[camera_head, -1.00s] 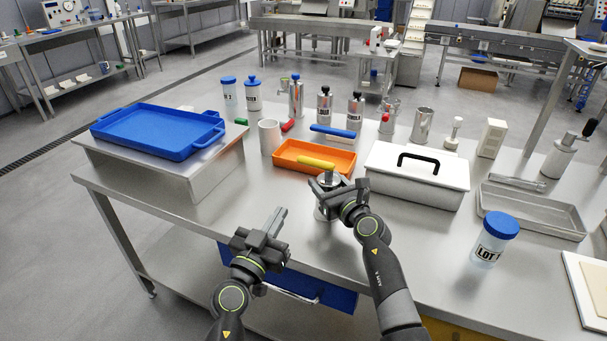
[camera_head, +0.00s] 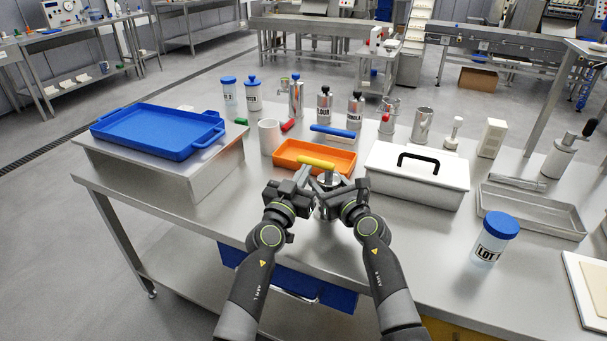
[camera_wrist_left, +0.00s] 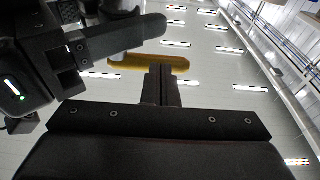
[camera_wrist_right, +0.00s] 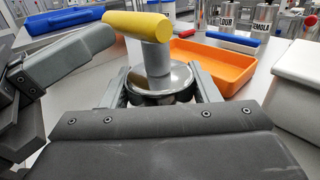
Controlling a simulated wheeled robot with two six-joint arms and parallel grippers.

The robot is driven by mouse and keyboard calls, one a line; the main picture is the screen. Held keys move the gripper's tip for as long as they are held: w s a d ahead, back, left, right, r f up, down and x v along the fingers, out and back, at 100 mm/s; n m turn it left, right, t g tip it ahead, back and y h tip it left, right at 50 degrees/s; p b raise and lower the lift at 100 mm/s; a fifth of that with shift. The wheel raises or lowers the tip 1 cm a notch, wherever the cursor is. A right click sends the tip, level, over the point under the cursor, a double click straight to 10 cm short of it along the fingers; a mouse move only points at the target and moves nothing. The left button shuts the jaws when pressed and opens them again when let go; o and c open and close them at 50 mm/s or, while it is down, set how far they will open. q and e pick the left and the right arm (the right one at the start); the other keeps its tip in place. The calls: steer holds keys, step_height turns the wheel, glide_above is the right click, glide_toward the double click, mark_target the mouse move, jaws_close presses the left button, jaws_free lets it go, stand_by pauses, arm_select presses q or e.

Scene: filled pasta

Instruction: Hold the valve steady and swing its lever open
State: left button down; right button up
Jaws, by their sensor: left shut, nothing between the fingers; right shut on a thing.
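The valve is a steel body (camera_head: 328,184) on the table near its front edge, topped by a grey stem and a yellow lever (camera_head: 316,162). In the right wrist view the valve's round metal top (camera_wrist_right: 160,84) sits between my right fingers, and the lever (camera_wrist_right: 137,24) points left. My right gripper (camera_head: 329,190) is shut on the valve body. My left gripper (camera_head: 312,180) is shut and empty, close beside the lever from the left. In the left wrist view its fingertips (camera_wrist_left: 160,72) are together just below the yellow lever (camera_wrist_left: 148,63); I cannot tell whether they touch.
An orange tray (camera_head: 283,163) lies right behind the valve. A white lidded box (camera_head: 420,192) with a black handle stands to the right. A blue tray (camera_head: 130,133) sits on a raised stand at left. The table is clear left of the valve.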

mark_target(307, 161)
arm_select(q)
steer(key=shift+w+h, duration=0.2)
steer(key=shift+h, duration=0.1)
stand_by(0.4)
steer(key=w+m+g+h, duration=0.1)
steer(key=m+g+h, duration=0.1)
steer(key=w+m+g+h, duration=0.1)
steer(key=m+g+h, duration=0.1)
steer(key=h, duration=0.1)
steer(key=w+m+g+h, duration=0.1)
steer(key=m+h, duration=0.1)
steer(key=h, duration=0.1)
steer(key=shift+w+a+g, duration=0.15)
steer(key=shift+w+g, duration=0.05)
steer(key=shift+g, duration=0.2)
steer(key=shift+w+d, duration=0.2)
steer(key=shift+w, duration=0.3)
steer(key=shift+w+d, duration=0.2)
steer(key=shift+w, duration=0.25)
steer(key=shift+w+d+f+m+g+h, duration=0.1)
steer(key=shift+w+d+m+g+h, duration=0.6)
steer(key=shift+w+d, duration=0.35)
steer(key=shift+a+f, duration=0.1)
steer(key=shift+a, duration=0.1)
steer(key=v, duration=0.7)
